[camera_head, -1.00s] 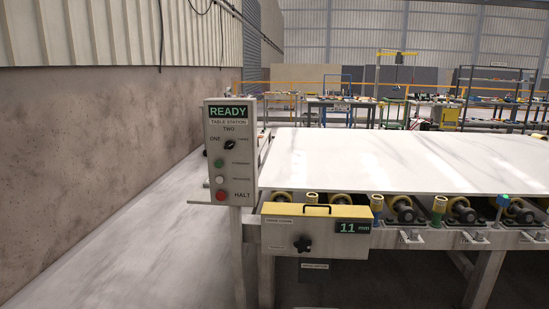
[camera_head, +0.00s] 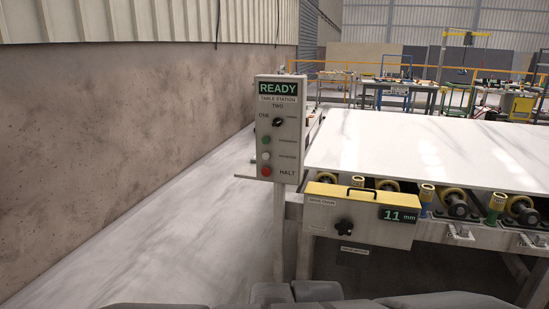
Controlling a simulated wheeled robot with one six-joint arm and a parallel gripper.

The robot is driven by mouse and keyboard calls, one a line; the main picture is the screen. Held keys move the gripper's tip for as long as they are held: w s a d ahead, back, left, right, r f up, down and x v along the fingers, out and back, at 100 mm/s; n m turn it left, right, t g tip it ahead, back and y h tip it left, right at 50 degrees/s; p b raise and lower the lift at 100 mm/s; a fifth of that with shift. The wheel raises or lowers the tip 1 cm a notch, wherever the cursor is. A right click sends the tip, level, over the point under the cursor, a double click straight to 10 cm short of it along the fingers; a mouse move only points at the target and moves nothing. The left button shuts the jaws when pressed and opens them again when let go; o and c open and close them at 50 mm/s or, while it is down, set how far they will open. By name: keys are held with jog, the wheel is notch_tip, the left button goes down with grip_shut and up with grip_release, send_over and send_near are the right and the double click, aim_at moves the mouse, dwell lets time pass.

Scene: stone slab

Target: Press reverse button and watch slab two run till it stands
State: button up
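The table station panel (camera_head: 280,130) stands upright on a post, left of centre. Its display reads READY (camera_head: 279,88). Below are a black selector knob (camera_head: 278,122) among the marks ONE, TWO and a small blurred one, a green button (camera_head: 266,140), a white button (camera_head: 266,155) and a red button (camera_head: 267,171) marked HALT. The labels beside green and white are too small to read surely. A white veined slab (camera_head: 430,145) lies flat on the roller table to the right. My gripper cannot be made out; only grey parts of my body show at the bottom edge.
A yellow-topped box (camera_head: 362,212) with a black star knob (camera_head: 344,227) and a display of 11 mm (camera_head: 400,215) fronts the roller table. A concrete wall (camera_head: 140,150) runs along the left. Pale floor (camera_head: 160,240) lies clear between wall and panel.

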grip_shut()
dwell(0.3)
dwell(1.5)
